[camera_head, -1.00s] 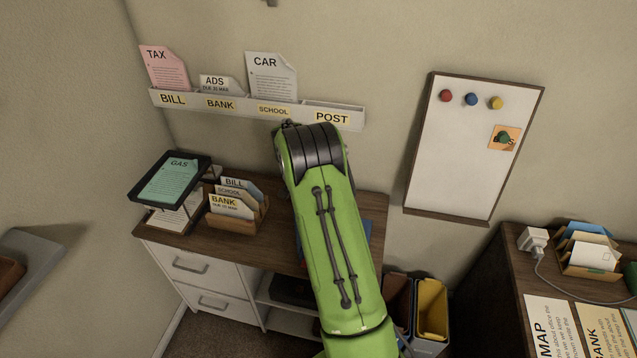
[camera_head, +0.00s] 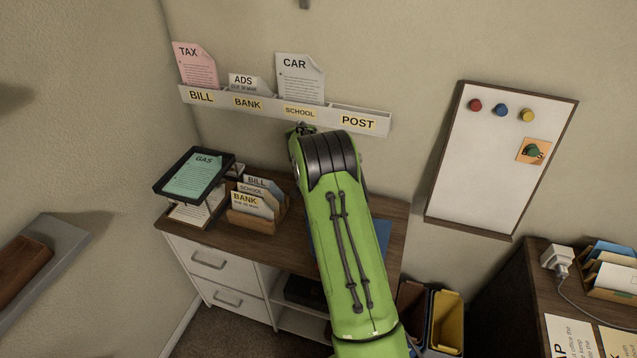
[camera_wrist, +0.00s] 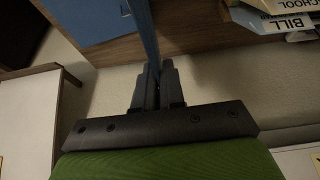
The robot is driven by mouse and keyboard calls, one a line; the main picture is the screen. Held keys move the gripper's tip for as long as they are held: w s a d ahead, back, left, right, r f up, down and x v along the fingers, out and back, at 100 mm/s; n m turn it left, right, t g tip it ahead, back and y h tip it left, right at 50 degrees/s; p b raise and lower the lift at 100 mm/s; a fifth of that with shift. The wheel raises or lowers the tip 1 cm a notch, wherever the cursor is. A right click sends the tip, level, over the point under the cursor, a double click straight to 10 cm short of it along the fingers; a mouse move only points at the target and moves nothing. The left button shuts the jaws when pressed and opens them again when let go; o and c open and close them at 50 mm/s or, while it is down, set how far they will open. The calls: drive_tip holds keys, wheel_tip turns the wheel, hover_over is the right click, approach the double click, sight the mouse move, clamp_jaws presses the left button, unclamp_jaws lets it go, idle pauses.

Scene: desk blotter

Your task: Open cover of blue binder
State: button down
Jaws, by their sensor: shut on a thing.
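The blue binder (camera_head: 384,234) lies on the desk, mostly hidden behind my green arm in the head view. A strip of blue shows on either side of the arm. In the wrist view, a flat blue part of the binder (camera_wrist: 82,18) lies on the wood. A narrow blue strip, the cover (camera_wrist: 143,32) seen nearly edge-on, stands up from it and runs between my fingers. My gripper (camera_wrist: 154,72) is shut on this cover edge. How far the cover is tilted is hard to tell. My gripper is hidden in the head view.
A file sorter (camera_head: 257,215) and a black tray (camera_head: 195,176) with a green GAS sheet stand on the desk's left. A wall rack (camera_head: 290,110) hangs close behind my arm. A whiteboard (camera_head: 500,170) hangs to the right. Bins (camera_head: 446,322) stand right of the desk.

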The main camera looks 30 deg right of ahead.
drive_tip(key=shift+s+a+f, duration=0.15)
drive_tip(key=shift+f, duration=0.1)
idle(0.4)
drive_tip(key=c, duration=1.7)
unclamp_jaws()
drive_tip(key=o, duration=0.4)
drive_tip(key=shift+r, duration=0.55)
drive_tip(key=v, duration=1.5)
